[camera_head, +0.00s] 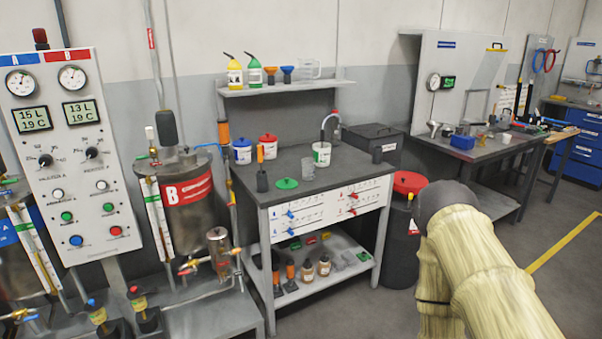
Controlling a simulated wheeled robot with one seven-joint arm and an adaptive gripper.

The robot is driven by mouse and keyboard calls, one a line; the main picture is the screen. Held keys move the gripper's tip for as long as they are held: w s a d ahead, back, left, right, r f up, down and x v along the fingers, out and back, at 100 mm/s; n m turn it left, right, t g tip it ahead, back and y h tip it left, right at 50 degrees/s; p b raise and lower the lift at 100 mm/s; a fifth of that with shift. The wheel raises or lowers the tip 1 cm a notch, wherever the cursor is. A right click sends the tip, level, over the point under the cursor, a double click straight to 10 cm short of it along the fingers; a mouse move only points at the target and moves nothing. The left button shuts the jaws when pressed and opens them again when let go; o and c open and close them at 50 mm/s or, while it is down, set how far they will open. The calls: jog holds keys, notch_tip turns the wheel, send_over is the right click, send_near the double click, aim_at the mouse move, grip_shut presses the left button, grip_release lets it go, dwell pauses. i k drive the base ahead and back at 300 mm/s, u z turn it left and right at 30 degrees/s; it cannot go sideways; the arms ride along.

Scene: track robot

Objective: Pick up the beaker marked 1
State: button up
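A small clear beaker (308,169) stands upright near the front of the grey workbench (345,173) in the middle. A second small, darker cup or beaker (377,155) stands at the bench's right side. A clear jug with a handle (310,68) stands on the wall shelf above. No number can be read on any of these, so I cannot tell which is marked 1. My arm, in a pale yellow sleeve with a dark grey joint, fills the lower right. My gripper does not show.
A white bucket (321,154), a green lid (287,184) and blue (242,151) and red-lidded pots (268,146) stand on the bench. A black box (371,141) stands behind it. A red-lidded drum (401,230) is right of the bench. Open floor lies at right.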

aim_at(309, 164)
jog(key=u, duration=0.7)
jog(key=i, duration=0.7)
jog(key=u, duration=0.75)
jog(key=i, duration=0.8)
jog(key=z, duration=0.2)
